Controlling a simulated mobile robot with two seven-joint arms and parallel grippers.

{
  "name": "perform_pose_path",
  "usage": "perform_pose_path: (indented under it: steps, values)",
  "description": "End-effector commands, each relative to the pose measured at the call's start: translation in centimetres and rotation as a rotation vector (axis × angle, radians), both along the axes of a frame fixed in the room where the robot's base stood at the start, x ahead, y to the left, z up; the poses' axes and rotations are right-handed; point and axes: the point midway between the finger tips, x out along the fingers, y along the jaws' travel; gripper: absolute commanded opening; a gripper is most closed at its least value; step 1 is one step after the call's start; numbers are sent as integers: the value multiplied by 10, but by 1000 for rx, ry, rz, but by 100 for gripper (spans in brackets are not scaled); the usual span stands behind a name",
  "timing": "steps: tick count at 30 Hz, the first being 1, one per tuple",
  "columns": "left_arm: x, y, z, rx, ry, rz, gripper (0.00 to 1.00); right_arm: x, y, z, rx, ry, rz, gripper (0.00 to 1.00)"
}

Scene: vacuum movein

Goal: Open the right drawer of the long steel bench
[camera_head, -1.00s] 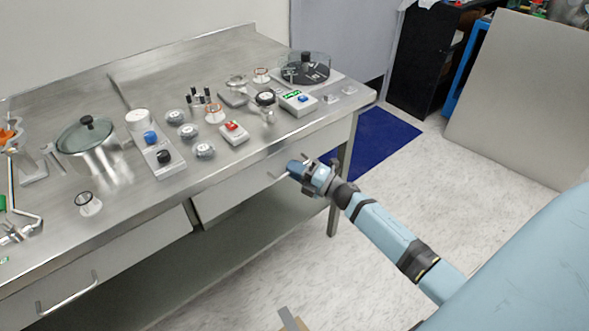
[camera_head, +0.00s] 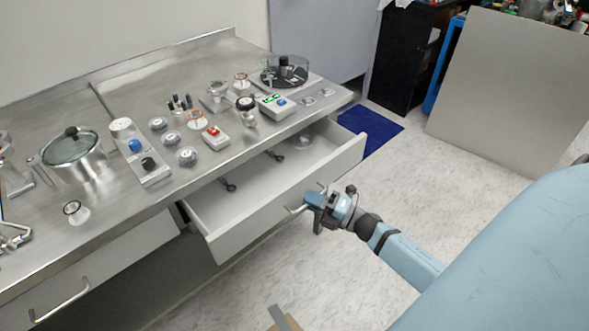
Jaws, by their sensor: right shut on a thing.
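The long steel bench (camera_head: 120,210) runs from the lower left to the upper middle. Its right drawer (camera_head: 290,205) is pulled well out, and its inside shows. A few small items lie in it: two dark tools (camera_head: 229,186) and a round clear or metallic thing (camera_head: 303,142). My right gripper (camera_head: 308,204) is at the drawer's front, shut on the drawer handle (camera_head: 296,209); the handle is partly hidden by the fingers. The left drawer (camera_head: 100,262) is closed. My left gripper is not in view.
The bench top holds a glass-lidded pot (camera_head: 75,158), a red-button box (camera_head: 215,137), a green-labelled box (camera_head: 276,105) and several small devices. A grey panel (camera_head: 510,90) leans at the right. The floor (camera_head: 420,180) between it and the drawer is clear.

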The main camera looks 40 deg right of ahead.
Motion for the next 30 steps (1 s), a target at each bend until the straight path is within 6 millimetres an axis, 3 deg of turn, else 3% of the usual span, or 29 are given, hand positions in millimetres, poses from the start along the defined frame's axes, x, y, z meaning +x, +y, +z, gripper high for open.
perform_pose_path:
  steps: [6,15,22,30]
  values:
    - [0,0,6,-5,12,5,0,-60,-5,2,1,4,-3,0]
    - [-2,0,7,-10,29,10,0,-115,-9,1,1,1,-2,0]
    - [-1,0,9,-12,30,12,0,-135,-12,1,-1,0,-2,0]
    - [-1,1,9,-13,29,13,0,-139,-12,0,0,-1,-1,0]
